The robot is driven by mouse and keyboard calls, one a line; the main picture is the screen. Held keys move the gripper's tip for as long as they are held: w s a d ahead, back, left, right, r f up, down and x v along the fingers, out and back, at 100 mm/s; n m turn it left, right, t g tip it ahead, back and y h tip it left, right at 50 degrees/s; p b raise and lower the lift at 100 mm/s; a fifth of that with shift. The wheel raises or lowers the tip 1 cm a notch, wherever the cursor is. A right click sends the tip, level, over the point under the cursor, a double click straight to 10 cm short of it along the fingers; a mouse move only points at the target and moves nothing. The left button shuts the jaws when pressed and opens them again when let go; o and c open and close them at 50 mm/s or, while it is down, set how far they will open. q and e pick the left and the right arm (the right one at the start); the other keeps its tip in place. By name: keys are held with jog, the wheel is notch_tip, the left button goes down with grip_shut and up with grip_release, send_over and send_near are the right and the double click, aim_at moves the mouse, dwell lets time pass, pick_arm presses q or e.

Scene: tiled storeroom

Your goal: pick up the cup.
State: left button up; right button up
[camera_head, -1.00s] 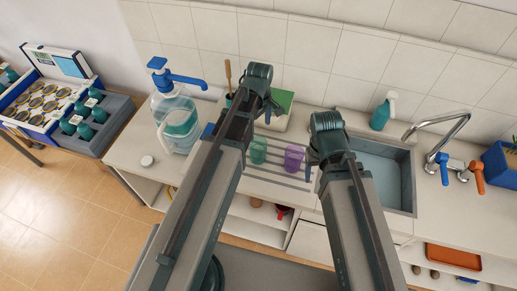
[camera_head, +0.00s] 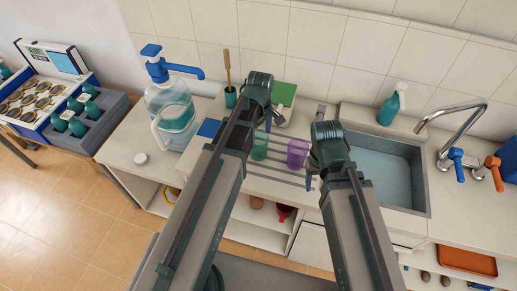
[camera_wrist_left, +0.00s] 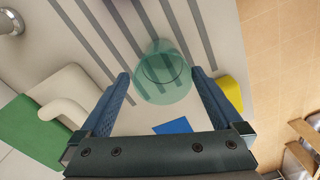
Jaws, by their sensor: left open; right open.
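A clear green cup (camera_head: 260,146) stands on the striped part of the counter, beside a clear purple cup (camera_head: 297,153). My left gripper (camera_wrist_left: 160,75) is open and empty. In the left wrist view the green cup (camera_wrist_left: 164,92) shows between and below its two fingers, and I cannot tell how far below. In the head view my left arm's end is above and left of the green cup, and its fingers are mostly hidden. My right gripper (camera_head: 313,180) is open beside the purple cup, largely hidden by its own wrist.
A water jug with a blue pump (camera_head: 174,112) stands at the left. A sink (camera_head: 420,180) and tap (camera_head: 447,125) are at the right. A green-topped item (camera_head: 284,93) and brush holder (camera_head: 230,98) stand behind.

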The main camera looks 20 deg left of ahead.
aim_at(258, 143)
pick_arm(q)
jog(key=f+b, duration=0.5)
jog(key=shift+a+f, duration=0.1)
jog(key=shift+a, duration=0.1)
pick_arm(e)
notch_tip(258, 143, down, 5)
jog(key=shift+f, duration=0.15)
pick_arm(q)
jog(key=shift+c, duration=0.3)
jog(key=c, duration=1)
jog(key=shift+c, duration=0.2)
jog(key=shift+r, duration=0.2)
pick_arm(e)
jog(key=shift+r, duration=0.2)
